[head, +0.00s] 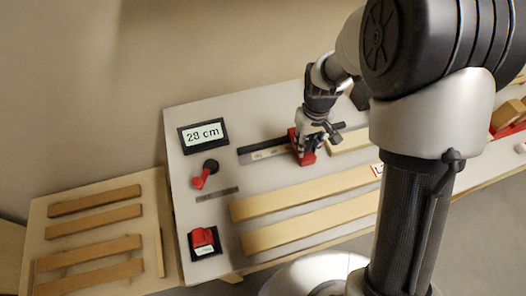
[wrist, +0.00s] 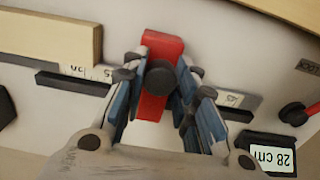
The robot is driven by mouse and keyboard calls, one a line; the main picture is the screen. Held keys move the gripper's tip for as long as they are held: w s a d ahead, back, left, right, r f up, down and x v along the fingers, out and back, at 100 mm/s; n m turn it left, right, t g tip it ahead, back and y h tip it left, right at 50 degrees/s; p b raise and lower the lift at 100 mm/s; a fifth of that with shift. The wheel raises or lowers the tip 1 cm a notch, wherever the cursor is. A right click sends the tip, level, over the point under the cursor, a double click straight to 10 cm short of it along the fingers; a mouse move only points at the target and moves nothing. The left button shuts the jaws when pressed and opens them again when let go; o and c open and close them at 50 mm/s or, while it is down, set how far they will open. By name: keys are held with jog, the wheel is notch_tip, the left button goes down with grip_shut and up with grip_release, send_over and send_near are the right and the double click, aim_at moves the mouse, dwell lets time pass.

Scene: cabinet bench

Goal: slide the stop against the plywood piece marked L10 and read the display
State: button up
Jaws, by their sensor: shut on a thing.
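The red stop (head: 307,158) sits on a dark rail with a pale scale (head: 268,153). My gripper (head: 313,139) is over it. In the wrist view the blue-padded fingers of my gripper (wrist: 160,80) are shut on the black knob (wrist: 158,77) of the red stop (wrist: 155,105). A pale plywood piece (head: 350,139) lies along the rail to the right of the stop. It also shows at the left of the wrist view (wrist: 45,38), with a gap between its end and the stop. No L10 mark is legible. The display (head: 203,135) reads 28 cm.
Left on the bench are a red lever (head: 203,178), a grey strip (head: 217,194) and a red block on a black pad (head: 203,241). Two long boards (head: 290,198) lie in front of the rail. A side table (head: 100,226) holds several wooden strips.

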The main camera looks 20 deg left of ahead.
jog(key=shift+w+d, duration=0.45)
jog(key=shift+d, duration=0.3)
jog(key=shift+w+d, duration=0.5)
jog(key=shift+d, duration=0.3)
jog(key=shift+w+d, duration=0.5)
jog(key=shift+d, duration=0.3)
jog(key=o, duration=0.9)
jog(key=shift+r+p, duration=3.5)
jog(key=shift+r, duration=1)
